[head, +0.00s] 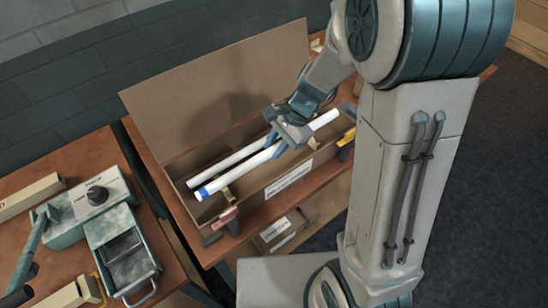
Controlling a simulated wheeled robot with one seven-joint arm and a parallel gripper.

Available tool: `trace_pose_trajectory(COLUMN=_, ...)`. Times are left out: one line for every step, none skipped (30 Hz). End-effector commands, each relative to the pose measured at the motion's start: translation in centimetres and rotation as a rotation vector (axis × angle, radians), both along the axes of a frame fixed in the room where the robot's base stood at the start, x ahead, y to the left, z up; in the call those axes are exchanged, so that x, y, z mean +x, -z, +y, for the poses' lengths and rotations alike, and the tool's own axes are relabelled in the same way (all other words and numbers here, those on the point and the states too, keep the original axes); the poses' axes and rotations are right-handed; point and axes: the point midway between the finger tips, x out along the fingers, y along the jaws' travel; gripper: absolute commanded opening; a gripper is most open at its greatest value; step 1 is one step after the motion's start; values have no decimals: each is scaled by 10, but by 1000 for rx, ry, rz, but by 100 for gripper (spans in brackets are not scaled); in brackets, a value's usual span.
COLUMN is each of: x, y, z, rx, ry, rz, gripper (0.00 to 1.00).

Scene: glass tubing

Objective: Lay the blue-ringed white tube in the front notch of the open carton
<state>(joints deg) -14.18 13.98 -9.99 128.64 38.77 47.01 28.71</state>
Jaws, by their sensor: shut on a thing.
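The white tube with a blue ring near its left end (231,178) slants over the open brown carton (252,199). My gripper (275,146) is shut on this tube near its middle. The tube runs roughly parallel to the carton's front wall, its right end reaching toward the carton's right end. A second white tube (226,166) lies behind it inside the carton. A notched cardboard support shows partly under the held tube. I cannot tell whether the held tube touches the front notch or hangs just above it.
The carton's lid (210,88) stands up at the back. A red clamp (226,217) and a yellow one (347,141) sit along the carton's front.

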Motion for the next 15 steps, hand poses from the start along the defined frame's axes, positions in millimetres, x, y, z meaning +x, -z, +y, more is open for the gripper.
trace_pose_trajectory(x=0, y=11, z=-2, rx=-1, ry=4, rz=5, gripper=0)
trace_pose_trajectory(x=0, y=15, z=-2, rx=-1, ry=5, rz=5, gripper=0)
trace_pose_trajectory(x=0, y=20, z=-2, rx=-2, ry=6, rz=3, gripper=0)
trace_pose_trajectory(x=1, y=23, z=-3, rx=-1, ry=7, rz=2, gripper=0)
trace_pose_trajectory(x=1, y=25, z=-3, rx=-1, ry=6, rz=1, gripper=0)
trace_pose_trajectory(x=1, y=27, z=-3, rx=0, ry=6, rz=0, gripper=0)
trace_pose_trajectory(x=1, y=30, z=-2, rx=0, ry=7, rz=2, gripper=0)
trace_pose_trajectory(x=1, y=34, z=-3, rx=-1, ry=7, rz=2, gripper=0)
trace_pose_trajectory(x=0, y=40, z=-3, rx=-2, ry=5, rz=3, gripper=0)
trace_pose_trajectory(x=0, y=45, z=-3, rx=-1, ry=7, rz=4, gripper=0)
trace_pose_trajectory(x=0, y=49, z=-2, rx=-1, ry=5, rz=5, gripper=0)
trace_pose_trajectory(x=0, y=55, z=-2, rx=-1, ry=6, rz=4, gripper=0)
trace_pose_trajectory(x=0, y=58, z=-2, rx=0, ry=6, rz=3, gripper=0)
trace_pose_trajectory(x=0, y=61, z=-2, rx=-1, ry=5, rz=3, gripper=0)
trace_pose_trajectory(x=0, y=63, z=-2, rx=0, ry=5, rz=2, gripper=0)
